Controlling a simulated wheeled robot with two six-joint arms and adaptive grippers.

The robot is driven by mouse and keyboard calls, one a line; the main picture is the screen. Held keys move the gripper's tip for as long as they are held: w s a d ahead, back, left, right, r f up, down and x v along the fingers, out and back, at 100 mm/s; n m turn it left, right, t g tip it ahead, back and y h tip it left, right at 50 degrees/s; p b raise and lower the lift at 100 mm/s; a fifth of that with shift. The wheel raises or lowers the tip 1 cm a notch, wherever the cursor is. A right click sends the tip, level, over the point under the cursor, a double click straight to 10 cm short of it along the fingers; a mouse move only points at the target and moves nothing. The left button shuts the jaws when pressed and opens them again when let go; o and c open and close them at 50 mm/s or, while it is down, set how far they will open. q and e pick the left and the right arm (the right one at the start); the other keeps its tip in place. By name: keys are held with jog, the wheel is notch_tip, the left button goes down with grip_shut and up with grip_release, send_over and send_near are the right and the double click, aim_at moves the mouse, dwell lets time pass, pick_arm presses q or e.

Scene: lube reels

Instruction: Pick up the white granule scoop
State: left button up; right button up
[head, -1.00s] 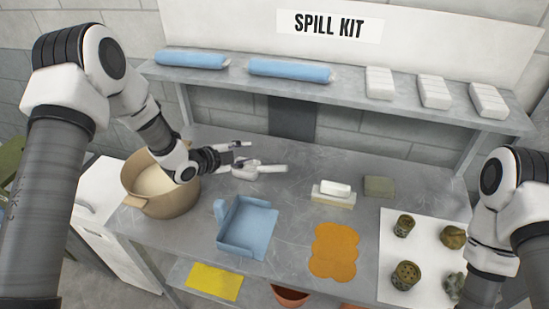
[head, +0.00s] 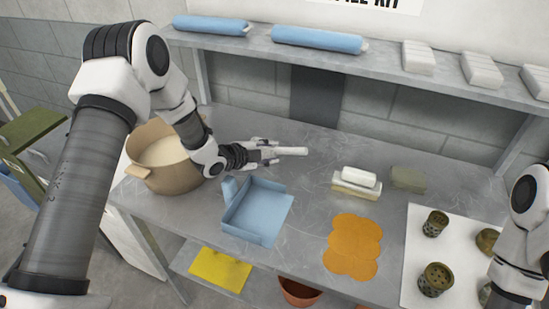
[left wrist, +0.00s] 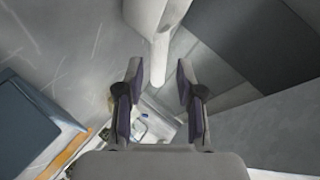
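The white granule scoop (head: 292,151) lies on the grey bench in the head view. Its pale end sticks out to the right, and my left gripper hides part of the rest. My left gripper (head: 264,152) is at the scoop, reaching in from the left. In the left wrist view the scoop (left wrist: 156,22) is at the top middle, and a narrow part of it comes down between the fingertips. The left gripper (left wrist: 160,72) is open there, with a gap on both sides of the scoop. My right arm shows at the right edge; its gripper is out of frame.
A tan pot (head: 170,178) of pale granules stands left, under my left arm. A blue dustpan (head: 262,212) lies in front of the scoop. An orange mat (head: 353,246) and a white block on a pale base (head: 358,190) are to the right. A shelf (head: 385,73) runs behind.

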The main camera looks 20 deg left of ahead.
aim_at(285, 148)
pick_arm(q)
jog(key=p+x, duration=0.2)
jog(key=x, duration=0.4)
jog(key=shift+d+f, duration=0.1)
jog(key=shift+d, duration=0.15)
jog(key=shift+w+f, duration=0.1)
jog(key=shift+w, duration=0.1)
jog(key=shift+c, duration=0.7)
jog(key=shift+s, duration=0.1)
grip_shut()
jog(key=shift+r, duration=0.55)
notch_tip(285, 148, up, 8)
jog(key=shift+r+b, duration=0.25)
jog(key=shift+b, duration=0.8)
jog(key=shift+r, duration=0.25)
